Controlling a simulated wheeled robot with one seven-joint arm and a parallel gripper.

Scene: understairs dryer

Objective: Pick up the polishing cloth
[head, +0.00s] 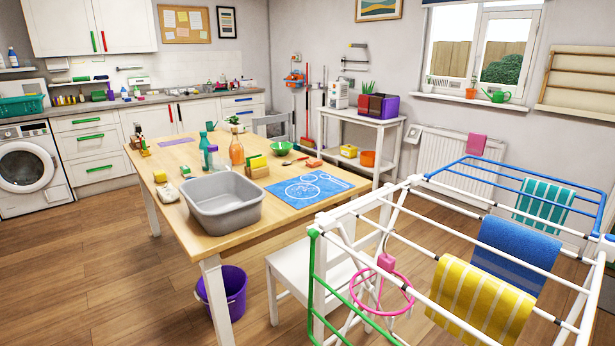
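I cannot tell for sure which thing is the polishing cloth. A pink cloth (477,144) hangs over the top of the radiator at the back right. A small pale crumpled thing (168,193), perhaps a cloth, lies on the left of the wooden table (284,223), beside a grey basin. Larger cloths hang on the drying rack: a yellow striped one (478,298), a blue one (517,252) and a green striped one (545,205). My gripper is not in view.
The drying rack (400,188) fills the right foreground. The grey basin (225,206) is on the table. The wooden floor at left is clear.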

